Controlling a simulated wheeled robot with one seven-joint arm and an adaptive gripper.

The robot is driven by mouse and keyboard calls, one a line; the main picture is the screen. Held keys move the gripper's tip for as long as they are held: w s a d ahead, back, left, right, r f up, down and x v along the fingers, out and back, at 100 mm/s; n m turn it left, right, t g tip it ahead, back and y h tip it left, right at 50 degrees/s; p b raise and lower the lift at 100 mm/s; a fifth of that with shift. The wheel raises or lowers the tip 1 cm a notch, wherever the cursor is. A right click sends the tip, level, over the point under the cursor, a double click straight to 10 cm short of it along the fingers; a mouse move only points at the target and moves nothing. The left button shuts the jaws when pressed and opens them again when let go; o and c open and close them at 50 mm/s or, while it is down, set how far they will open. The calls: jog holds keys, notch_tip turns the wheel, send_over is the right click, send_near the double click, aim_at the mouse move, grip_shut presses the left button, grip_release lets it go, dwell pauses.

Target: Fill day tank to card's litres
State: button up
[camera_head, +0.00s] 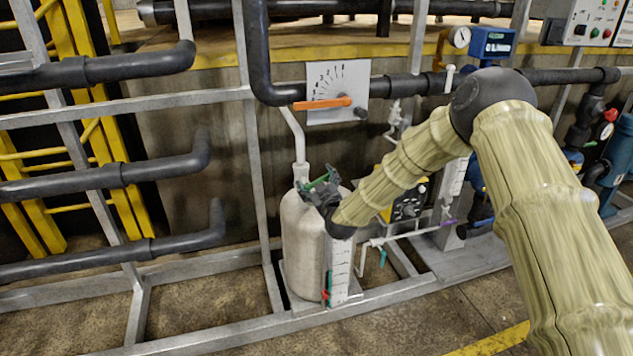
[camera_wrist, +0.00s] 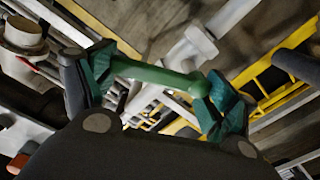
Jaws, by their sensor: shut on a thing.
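The pale cylindrical tank (camera_head: 303,240), which looks like the day tank, stands upright on the skid with a white scale strip (camera_head: 340,268) on its right front. A small red mark shows low at the strip's left edge; I cannot read its figures. My gripper (camera_head: 320,184) is at the tank's top, shut on a green handle (camera_head: 313,183). In the wrist view the green bar (camera_wrist: 160,76) lies between the two teal fingers of my gripper (camera_wrist: 158,80). My gripper hides part of the tank top. I cannot make out a card showing litres.
A dial plate (camera_head: 337,92) with an orange lever (camera_head: 322,103) hangs above the tank. A blue display box (camera_head: 491,45) and round gauge (camera_head: 459,37) sit upper right. Dark pipes and grey frame bars (camera_head: 254,160) crowd the left.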

jog(key=o, duration=1.3)
jog(key=v, duration=1.2)
jog(key=s+d+f+m+g+h+p, duration=0.15)
jog(key=s+d+f+g, duration=0.3)
jog(key=s+f, duration=0.75)
jog(key=s+d+f+m+g+h+p, duration=0.1)
jog(key=s+d+f+m+g+p, duration=0.25)
jog(key=s+f, duration=0.75)
jog(key=s+d+f+m+g+h, duration=0.1)
jog(key=s+d+g, duration=0.2)
jog(key=s, duration=0.8)
jog(key=s+d+f+m+g+h+p, duration=0.1)
jog(key=s+d, duration=0.4)
jog(key=s, duration=0.5)
jog(key=s+d+f+m+g+h+p, duration=0.1)
jog(key=s+d+g, duration=0.3)
jog(key=s, duration=0.7)
jog(key=shift+s+d+f+m+g, duration=0.15)
jog(key=shift+f+m+g, duration=0.15)
jog(key=shift+f, duration=0.1)
jog(key=shift+s+d+f+m+g, duration=0.2)
jog(key=shift+f+g, duration=0.1)
jog(key=shift+f, duration=0.1)
